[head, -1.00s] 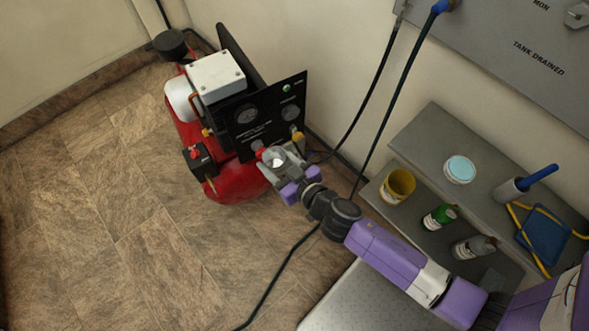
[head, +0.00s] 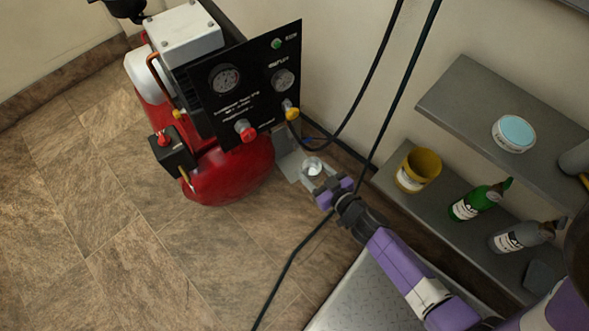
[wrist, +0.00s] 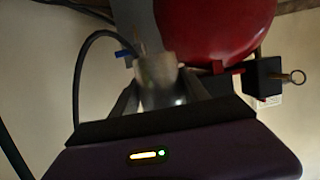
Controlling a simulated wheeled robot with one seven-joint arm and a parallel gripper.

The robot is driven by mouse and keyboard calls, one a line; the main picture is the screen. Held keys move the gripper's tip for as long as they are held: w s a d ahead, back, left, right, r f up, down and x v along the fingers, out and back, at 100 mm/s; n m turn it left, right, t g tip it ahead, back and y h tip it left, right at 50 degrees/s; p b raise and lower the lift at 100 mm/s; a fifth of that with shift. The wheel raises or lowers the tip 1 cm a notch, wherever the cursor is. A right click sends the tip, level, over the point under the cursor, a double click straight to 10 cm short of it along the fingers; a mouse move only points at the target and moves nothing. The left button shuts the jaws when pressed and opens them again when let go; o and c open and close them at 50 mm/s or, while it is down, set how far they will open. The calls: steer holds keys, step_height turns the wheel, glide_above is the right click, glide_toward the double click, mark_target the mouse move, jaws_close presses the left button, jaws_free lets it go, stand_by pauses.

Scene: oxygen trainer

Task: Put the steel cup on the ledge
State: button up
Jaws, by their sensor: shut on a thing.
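The steel cup (head: 312,167) is small, shiny and silver. My gripper (head: 315,175) is shut on it, to the right of the red compressor tank. In the wrist view the cup (wrist: 157,82) sits between my two fingers, dim and slightly blurred. A small pale grey plate (head: 289,160) shows just behind and left of the cup, beside the compressor. It may be the ledge. I cannot tell whether the cup touches it. My fingers hide part of the cup.
The red compressor (head: 230,172) with its black gauge panel (head: 245,90) stands close on the left. A black hose (head: 385,100) hangs nearby. Grey shelves on the right hold a yellow pot (head: 418,171), a green bottle (head: 480,201), a grey bottle (head: 520,236) and a white tub (head: 513,133).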

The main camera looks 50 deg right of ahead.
steer(key=s+d+f+b, duration=0.1)
steer(key=s+f+b, duration=0.25)
steer(key=f, duration=0.35)
steer(key=s+d+f+b, duration=0.2)
steer(key=s+f+b, duration=0.1)
steer(key=f+b, duration=0.25)
steer(key=r+b+x, duration=0.1)
steer(key=x, duration=0.5)
steer(key=b+x, duration=0.1)
steer(key=x, duration=0.6)
steer(key=r+b+x, duration=0.1)
steer(key=x, duration=0.5)
steer(key=shift+w+d+r+b, duration=0.2)
steer(key=shift+w+d+b, duration=0.1)
steer(key=shift+w, duration=0.4)
step_height(320, 180, down, 4)
steer(key=b, duration=0.4)
steer(key=shift+f, duration=0.15)
steer(key=shift+w+f+b, duration=0.2)
steer(key=shift+w+b, duration=0.05)
steer(key=shift+b, duration=0.25)
steer(key=shift+f, duration=0.15)
steer(key=o, duration=1.4)
